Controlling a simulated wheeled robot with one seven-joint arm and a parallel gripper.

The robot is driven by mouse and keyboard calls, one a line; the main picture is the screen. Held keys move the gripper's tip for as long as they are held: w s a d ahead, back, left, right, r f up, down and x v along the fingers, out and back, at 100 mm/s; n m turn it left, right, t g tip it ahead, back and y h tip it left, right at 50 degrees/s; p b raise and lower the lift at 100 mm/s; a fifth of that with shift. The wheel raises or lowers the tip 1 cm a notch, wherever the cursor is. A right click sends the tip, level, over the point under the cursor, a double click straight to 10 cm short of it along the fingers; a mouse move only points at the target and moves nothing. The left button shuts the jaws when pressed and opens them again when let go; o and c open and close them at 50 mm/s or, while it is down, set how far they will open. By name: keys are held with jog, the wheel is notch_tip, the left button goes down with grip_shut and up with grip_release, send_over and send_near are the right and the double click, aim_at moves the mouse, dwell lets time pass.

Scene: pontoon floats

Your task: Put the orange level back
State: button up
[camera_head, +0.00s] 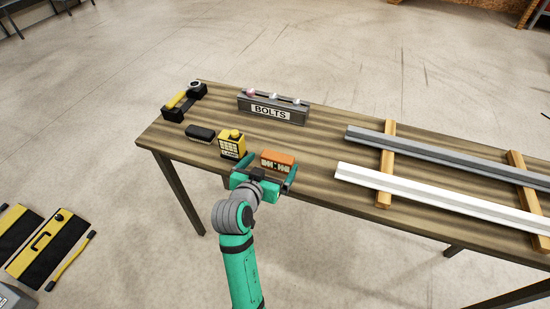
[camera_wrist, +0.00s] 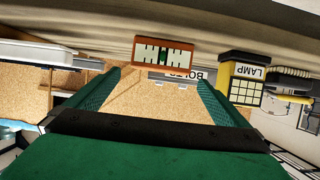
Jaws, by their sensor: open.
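The orange level (camera_head: 278,161) is a small orange block with a pale marked face. It rests on the wooden table near its front edge. My gripper (camera_head: 263,178) is open at the front edge, with the level just beyond its jaws. In the wrist view the level (camera_wrist: 162,54) shows a green spot in its middle and lies ahead of the gap between my spread fingers (camera_wrist: 158,85). It appears not to be held.
A yellow lamp (camera_head: 232,145) stands close left of the level, with a black item (camera_head: 200,132) beyond it. A grey BOLTS box (camera_head: 272,106) is behind. A black-and-yellow item (camera_head: 184,99) is at back left. White (camera_head: 440,195) and grey (camera_head: 440,154) rails lie right on wooden battens.

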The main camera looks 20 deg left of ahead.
jog(key=s+d+f+n+y, duration=0.1)
jog(key=s+d+f, duration=0.5)
jog(key=s+f, duration=0.15)
jog(key=s+d+f+n+y, duration=0.1)
jog(key=s+d+f+n, duration=0.1)
jog(key=s+d+f, duration=0.55)
jog(key=s+d+r+m+t, duration=0.1)
jog(key=s+d+r, duration=0.1)
jog(key=s, duration=1)
jog(key=s+d+r+m+h, duration=0.1)
jog(key=s+d+r, duration=0.1)
jog(key=s, duration=1)
jog(key=shift+d+r+m+t+h, duration=0.3)
jog(key=shift+d+r+t, duration=0.1)
jog(key=shift+r, duration=0.5)
